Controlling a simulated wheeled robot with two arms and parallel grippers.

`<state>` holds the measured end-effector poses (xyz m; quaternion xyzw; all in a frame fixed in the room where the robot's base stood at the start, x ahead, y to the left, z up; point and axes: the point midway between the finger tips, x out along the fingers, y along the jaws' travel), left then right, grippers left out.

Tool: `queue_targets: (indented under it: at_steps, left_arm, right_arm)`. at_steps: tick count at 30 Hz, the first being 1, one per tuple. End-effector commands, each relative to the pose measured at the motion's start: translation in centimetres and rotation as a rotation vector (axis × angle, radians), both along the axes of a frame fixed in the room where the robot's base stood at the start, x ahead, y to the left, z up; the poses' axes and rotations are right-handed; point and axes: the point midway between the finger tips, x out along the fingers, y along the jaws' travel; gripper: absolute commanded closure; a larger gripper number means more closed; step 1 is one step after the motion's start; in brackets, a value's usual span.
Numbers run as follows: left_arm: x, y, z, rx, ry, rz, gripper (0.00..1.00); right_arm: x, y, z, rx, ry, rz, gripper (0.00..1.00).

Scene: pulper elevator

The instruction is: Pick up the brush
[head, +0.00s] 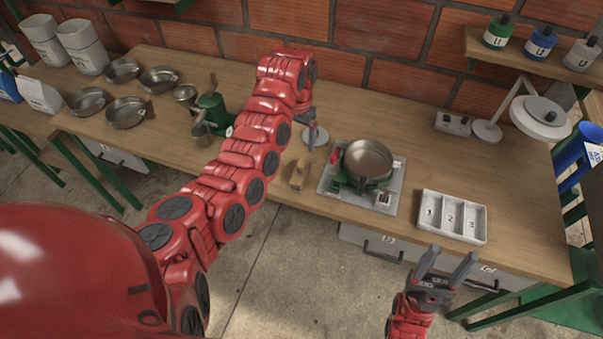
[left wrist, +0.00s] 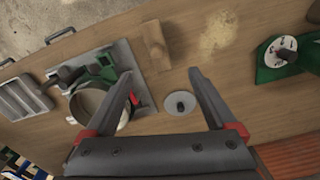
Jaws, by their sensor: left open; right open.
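A small wooden block-shaped piece, which looks like the brush (head: 299,174), lies on the workbench left of the burner plate; its bristles cannot be made out. It also shows in the left wrist view (left wrist: 156,45), beyond my fingertips. My left gripper (left wrist: 161,76) is open and empty above the bench, with the brush ahead of it and apart from it. My right gripper (head: 449,257) is open and empty in front of the bench, near the white tray.
A pan (head: 368,160) sits on the burner plate (head: 333,191). A round metal disc with a knob (left wrist: 182,104) lies near the brush. A green grinder (head: 212,112), several metal bowls (head: 126,112) and a three-part tray (head: 452,217) stand on the workbench (head: 270,188).

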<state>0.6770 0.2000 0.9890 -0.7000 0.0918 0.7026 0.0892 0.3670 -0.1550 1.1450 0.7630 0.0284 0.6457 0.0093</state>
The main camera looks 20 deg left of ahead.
Motion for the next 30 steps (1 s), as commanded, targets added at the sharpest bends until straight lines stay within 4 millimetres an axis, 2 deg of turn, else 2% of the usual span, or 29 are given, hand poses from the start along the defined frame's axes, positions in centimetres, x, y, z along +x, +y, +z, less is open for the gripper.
queue_targets:
  at_steps: [1,9,12,17,20,24,30]
  left_arm:
    - [-0.1,-0.3,-1.3,0.000,0.002,0.000,0.10]
    - [-0.1,-0.2,-6.4,0.003,-0.001,-0.002,0.10]
    - [-0.1,0.0,-7.1,0.003,0.002,0.000,0.10]
    - [0.0,-0.1,-8.3,0.001,-0.003,-0.001,0.10]
    - [-0.2,-0.2,-9.0,0.001,0.002,0.000,0.10]
    - [-0.6,-0.4,-10.9,0.001,0.002,0.000,0.10]
    - [-0.5,-0.5,-13.0,0.002,0.000,-0.002,0.10]
  right_arm:
    - [0.0,0.0,-0.2,0.000,0.000,0.000,0.40]
    - [0.0,0.0,-2.0,0.000,0.000,0.000,0.40]
    - [0.0,0.0,-0.8,0.000,0.000,0.000,0.40]
    - [0.0,0.0,-0.5,0.000,0.000,0.000,0.40]
    - [0.0,0.0,0.4,0.000,0.000,0.000,0.40]
    - [0.0,0.0,1.9,0.000,0.000,0.000,0.40]
    - [0.0,0.0,2.0,0.000,0.000,0.000,0.40]
